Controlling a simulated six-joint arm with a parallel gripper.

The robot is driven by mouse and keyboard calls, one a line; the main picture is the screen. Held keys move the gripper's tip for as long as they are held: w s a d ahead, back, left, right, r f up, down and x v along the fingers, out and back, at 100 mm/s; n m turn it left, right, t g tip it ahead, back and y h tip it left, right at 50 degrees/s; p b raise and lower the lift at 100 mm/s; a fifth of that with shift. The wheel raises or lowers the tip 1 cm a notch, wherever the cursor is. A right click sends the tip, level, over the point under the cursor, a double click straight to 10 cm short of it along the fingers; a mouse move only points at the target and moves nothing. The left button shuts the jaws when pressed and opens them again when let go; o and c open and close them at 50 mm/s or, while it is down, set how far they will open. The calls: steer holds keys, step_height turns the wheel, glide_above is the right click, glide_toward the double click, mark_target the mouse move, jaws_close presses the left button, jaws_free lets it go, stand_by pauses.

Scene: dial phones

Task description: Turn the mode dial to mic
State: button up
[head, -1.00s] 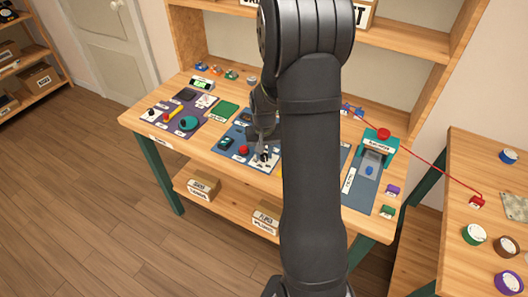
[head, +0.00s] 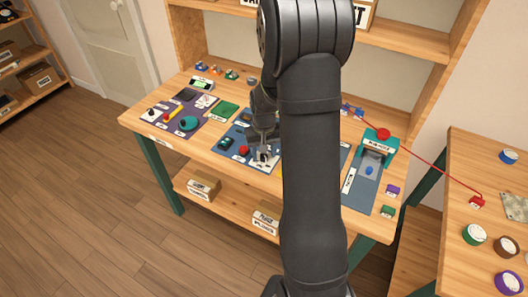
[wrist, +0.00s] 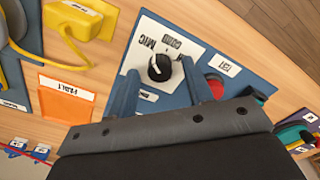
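The mode dial is a round black knob (wrist: 160,67) with a white mark. It sits on a white plate (wrist: 178,46) on a blue panel in the wrist view. The plate carries the word MIC and other labels, which appear upside down and partly hidden. My gripper (wrist: 160,72) is open, with one blue finger on each side of the knob and gaps visible. I cannot tell how far down the fingers reach. In the head view my gripper (head: 263,150) is over the white plate, and the knob is mostly hidden there.
A red button (wrist: 216,88) sits close to the right finger. A yellow device (wrist: 75,20) with a cable and an orange labelled card (wrist: 66,100) lie to the left. More panels with controls cover the bench (head: 150,128).

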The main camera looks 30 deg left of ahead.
mark_target(264, 155)
step_height(264, 155, up, 17)
steer(key=shift+r, duration=0.2)
stand_by(0.5)
stand_by(0.4)
step_height(264, 155, down, 18)
steer(key=shift+r, duration=0.25)
stand_by(0.3)
steer(key=shift+r, duration=0.1)
